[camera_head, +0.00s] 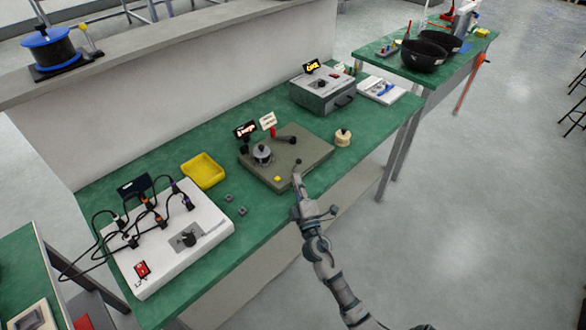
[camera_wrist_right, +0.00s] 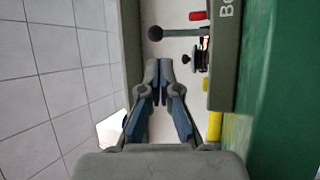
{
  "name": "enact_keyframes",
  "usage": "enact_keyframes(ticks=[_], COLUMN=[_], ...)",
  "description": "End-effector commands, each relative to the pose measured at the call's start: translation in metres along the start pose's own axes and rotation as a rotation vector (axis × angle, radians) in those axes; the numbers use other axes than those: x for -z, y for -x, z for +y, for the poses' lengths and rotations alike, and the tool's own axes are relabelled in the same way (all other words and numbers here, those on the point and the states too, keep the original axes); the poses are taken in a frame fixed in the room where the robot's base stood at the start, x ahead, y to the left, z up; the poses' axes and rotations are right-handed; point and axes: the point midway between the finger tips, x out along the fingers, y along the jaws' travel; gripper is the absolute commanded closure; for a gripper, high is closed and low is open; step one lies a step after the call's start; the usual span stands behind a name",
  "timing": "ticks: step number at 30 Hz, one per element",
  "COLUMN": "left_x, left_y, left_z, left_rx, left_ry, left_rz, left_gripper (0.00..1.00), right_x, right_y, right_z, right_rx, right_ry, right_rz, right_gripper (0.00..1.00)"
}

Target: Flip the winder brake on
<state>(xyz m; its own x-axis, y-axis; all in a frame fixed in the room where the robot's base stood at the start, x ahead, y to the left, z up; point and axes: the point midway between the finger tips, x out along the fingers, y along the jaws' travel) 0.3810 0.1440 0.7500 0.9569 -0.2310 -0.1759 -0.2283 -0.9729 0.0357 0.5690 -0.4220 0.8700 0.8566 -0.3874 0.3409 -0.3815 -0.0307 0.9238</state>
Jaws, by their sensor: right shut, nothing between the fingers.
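The winder appears to be the device on the olive base plate (camera_head: 312,150) in the middle of the green bench. It carries a grey round drum (camera_head: 262,154), a dark handle (camera_head: 287,140), a red upright part (camera_head: 273,131) and a small yellow block (camera_head: 277,179). A thin lever with a dark ball end (camera_head: 298,162) stands near its front edge. A ball-ended lever (camera_wrist_right: 155,33) also shows in the right wrist view, just beyond the fingertips. My right gripper (camera_head: 296,180) is shut and empty at the plate's front edge, apart from the ball; its fingertips (camera_wrist_right: 157,66) meet. The brake's state is unclear.
A white panel with cables (camera_head: 155,275) and a yellow tray (camera_head: 203,171) lie left of the plate. A round wooden piece (camera_head: 343,138) is to the right, and a grey box (camera_head: 322,95) stands behind. Bare bench lies along the front.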

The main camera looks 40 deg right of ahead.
Motion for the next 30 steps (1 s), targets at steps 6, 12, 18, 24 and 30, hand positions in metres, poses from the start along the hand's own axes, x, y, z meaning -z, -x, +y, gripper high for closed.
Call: enact_keyframes(ticks=[6, 12, 18, 24, 30], left_x=[0.0, 0.0, 0.0, 0.0, 0.0], left_y=[0.0, -0.001, -0.001, -0.001, -0.001], left_z=[0.0, 0.0, 0.0, 0.0, 0.0], left_rx=[0.0, 0.0, 0.0, 0.0, 0.0], left_ry=[0.0, 0.0, 0.0, 0.0, 0.0], left_rz=[-0.001, -0.001, -0.001, -0.001, -0.001], left_gripper=[0.54, 0.54, 0.54, 0.54, 0.54], right_x=[-0.001, 0.0, 0.0, 0.0, 0.0], right_y=[0.046, 0.062, 0.066, 0.065, 0.065], right_z=[-0.002, -0.002, -0.002, -0.002, -0.002], right_rx=[0.004, 0.002, 0.003, 0.003, 0.003], right_ry=[-0.001, -0.002, 0.001, 0.0, 0.0], right_rz=[-0.005, -0.003, -0.001, -0.001, -0.001], right_gripper=[1.0, 1.0, 1.0, 1.0, 1.0])
